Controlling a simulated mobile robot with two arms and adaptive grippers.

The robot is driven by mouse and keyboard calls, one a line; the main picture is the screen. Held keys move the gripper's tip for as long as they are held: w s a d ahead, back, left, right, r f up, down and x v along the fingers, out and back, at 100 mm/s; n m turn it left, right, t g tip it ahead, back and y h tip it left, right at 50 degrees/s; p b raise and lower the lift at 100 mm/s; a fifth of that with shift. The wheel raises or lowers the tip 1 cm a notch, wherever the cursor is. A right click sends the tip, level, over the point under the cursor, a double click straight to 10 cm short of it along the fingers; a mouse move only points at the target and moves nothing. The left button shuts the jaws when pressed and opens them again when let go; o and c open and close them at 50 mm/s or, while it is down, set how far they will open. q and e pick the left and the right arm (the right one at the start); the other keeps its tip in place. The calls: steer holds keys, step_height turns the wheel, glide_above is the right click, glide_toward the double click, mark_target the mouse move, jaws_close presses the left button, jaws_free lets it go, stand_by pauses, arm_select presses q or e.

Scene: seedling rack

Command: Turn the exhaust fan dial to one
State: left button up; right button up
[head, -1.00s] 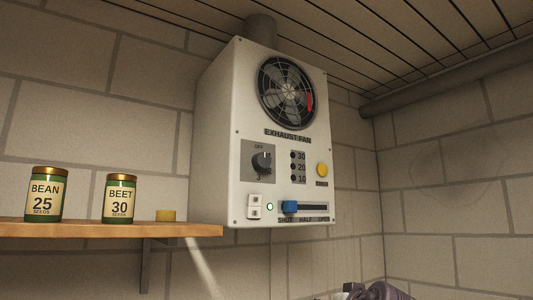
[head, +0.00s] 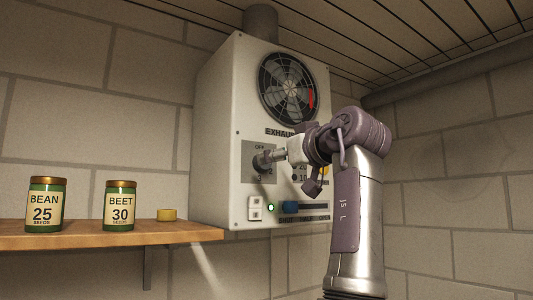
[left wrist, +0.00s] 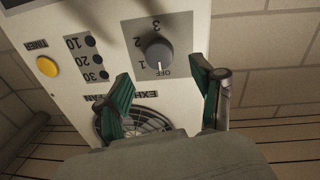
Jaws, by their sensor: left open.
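The exhaust fan box (head: 215,150) hangs on the wall in the head view. Its dark dial (head: 259,162) sits on a grey plate at the lower left of the front. In the left wrist view the dial (left wrist: 158,50) appears upside down, with OFF, 1, 2 and 3 around it; its white mark points at or close to OFF. My left gripper (head: 274,157) is at the dial, its arm rising from below right and hiding part of the panel. In the left wrist view the left gripper (left wrist: 163,70) is open, green-padded fingers on either side of the dial, with no clear contact. My right gripper is not in view.
A yellow timer button (left wrist: 47,66) and several dark lamps (left wrist: 96,57) are beside the dial. Below it are a white switch (head: 255,208) and a blue slider (head: 290,207) at SHUT. A wooden shelf (head: 100,240) at left holds the bean jar (head: 45,205) and beet jar (head: 119,207).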

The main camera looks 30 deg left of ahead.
mark_target(265, 167)
arm_select(q)
steer(key=p+x, duration=0.2)
steer(key=x, duration=0.4)
steer(key=shift+s, duration=0.1)
steer(key=shift+c, duration=0.4)
steer(key=c, duration=1.1)
